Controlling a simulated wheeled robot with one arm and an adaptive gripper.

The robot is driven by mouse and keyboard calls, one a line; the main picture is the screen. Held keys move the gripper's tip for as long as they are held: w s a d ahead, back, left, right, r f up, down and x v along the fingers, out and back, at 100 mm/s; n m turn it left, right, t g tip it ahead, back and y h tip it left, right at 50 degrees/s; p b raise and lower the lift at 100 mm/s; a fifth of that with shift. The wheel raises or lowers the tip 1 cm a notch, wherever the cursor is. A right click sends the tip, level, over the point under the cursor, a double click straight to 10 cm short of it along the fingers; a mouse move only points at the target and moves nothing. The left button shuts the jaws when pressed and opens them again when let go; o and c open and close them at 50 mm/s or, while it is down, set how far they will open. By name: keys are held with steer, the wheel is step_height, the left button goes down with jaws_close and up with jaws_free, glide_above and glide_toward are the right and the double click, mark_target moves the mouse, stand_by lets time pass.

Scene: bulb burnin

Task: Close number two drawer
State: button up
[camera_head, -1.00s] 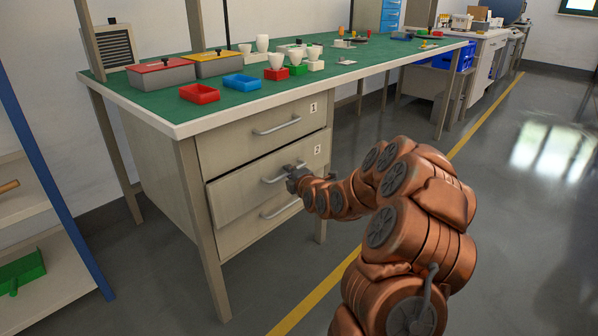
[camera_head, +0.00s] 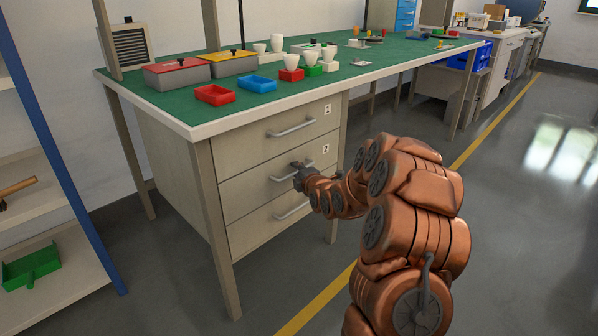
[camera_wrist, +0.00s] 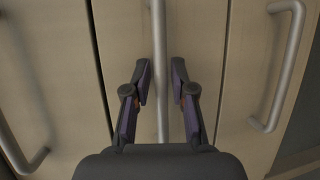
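The number two drawer (camera_head: 245,190) is the middle one of three in the bench's drawer unit, marked with a "2" label. Its front looks flush with the drawers above and below. Its grey bar handle (camera_wrist: 160,40) runs between my gripper's fingers in the wrist view. My gripper (camera_head: 297,172) is at this handle, partly hiding its right end in the head view. In the wrist view, my gripper (camera_wrist: 163,75) has its fingers apart, one on each side of the bar, with a small gap showing on the right side.
The number one drawer (camera_head: 245,145) is above and an unlabelled-looking drawer (camera_head: 262,226) below, both shut. The green bench top (camera_head: 345,75) holds boxes, trays and bulbs. A bench leg (camera_head: 217,230) stands left of the drawers. A shelf with a blue post (camera_head: 70,190) is at left.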

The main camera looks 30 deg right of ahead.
steer(key=shift+o, duration=0.5)
steer(key=shift+a, duration=0.1)
steer(key=v, duration=1.2)
steer(key=s+a+r+m+g+p, duration=0.6)
steer(key=s+a+r+p, duration=0.1)
steer(key=s+r+p, duration=0.7)
steer(key=s+a+r+m+g+y+p, duration=0.1)
steer(key=s+a+r+m+g+p, duration=0.4)
steer(key=s+r+p, duration=0.9)
steer(key=s+a+r+m+g+p, duration=0.6)
steer(key=s+a+r+p, duration=0.3)
steer(key=s+r+p, duration=0.5)
steer(key=shift+s+r+m+g+p, duration=0.2)
steer(key=shift+s+m+g+p, duration=0.1)
steer(key=shift+s+m+p, duration=0.1)
